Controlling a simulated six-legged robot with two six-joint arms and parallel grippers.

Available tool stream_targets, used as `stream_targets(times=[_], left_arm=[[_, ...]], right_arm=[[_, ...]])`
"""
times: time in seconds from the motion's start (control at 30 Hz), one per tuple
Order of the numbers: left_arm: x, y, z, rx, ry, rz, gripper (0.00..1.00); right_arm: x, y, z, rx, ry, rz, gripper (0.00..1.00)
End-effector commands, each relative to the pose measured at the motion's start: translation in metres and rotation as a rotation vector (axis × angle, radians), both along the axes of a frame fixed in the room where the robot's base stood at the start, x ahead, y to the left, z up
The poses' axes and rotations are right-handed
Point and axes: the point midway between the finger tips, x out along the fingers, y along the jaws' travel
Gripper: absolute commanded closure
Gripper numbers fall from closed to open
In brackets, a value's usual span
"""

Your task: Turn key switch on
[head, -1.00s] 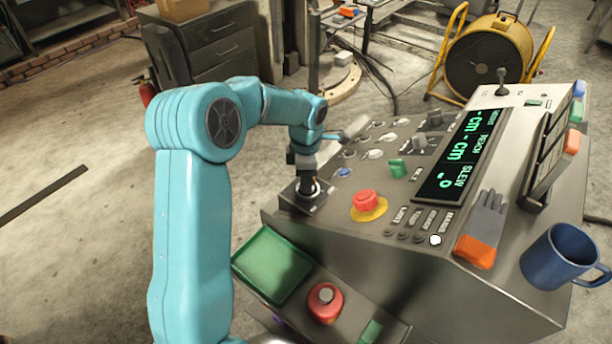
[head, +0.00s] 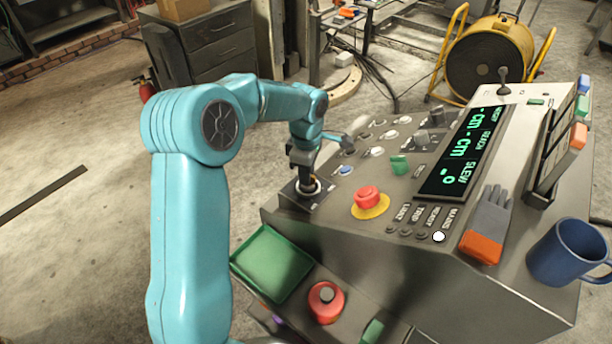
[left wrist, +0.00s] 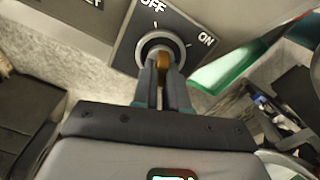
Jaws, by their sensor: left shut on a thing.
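The key switch (head: 315,190) sits on a dark square plate at the near left corner of the console. In the left wrist view, its round metal collar (left wrist: 150,43) shows, with the OFF label above it and the ON label to its right. My left gripper (left wrist: 162,68) is shut on the brownish key (left wrist: 163,60) in the collar. In the head view, my left gripper (head: 302,168) points down onto the switch and hides the key. Which mark the key points at is hard to tell. My right gripper is not in view.
A red stop button (head: 367,196) on a yellow base is right of the switch. The display reads dashes and 0.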

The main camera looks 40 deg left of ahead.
Motion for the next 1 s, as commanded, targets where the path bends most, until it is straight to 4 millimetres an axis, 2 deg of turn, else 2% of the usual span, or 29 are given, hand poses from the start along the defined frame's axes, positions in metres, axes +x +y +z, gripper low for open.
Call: stream_targets(times=[0.03, 0.3, 1.0], left_arm=[[0.000, -0.002, -0.006, -0.005, 0.005, -0.047, 1.00], [0.000, -0.002, -0.006, -0.006, 0.008, -0.304, 1.00], [0.001, -0.003, -0.006, -0.010, 0.011, -0.904, 1.00]], right_arm=[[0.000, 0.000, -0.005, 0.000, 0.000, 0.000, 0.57], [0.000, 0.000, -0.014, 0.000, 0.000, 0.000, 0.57], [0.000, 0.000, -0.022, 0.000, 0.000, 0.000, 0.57]])
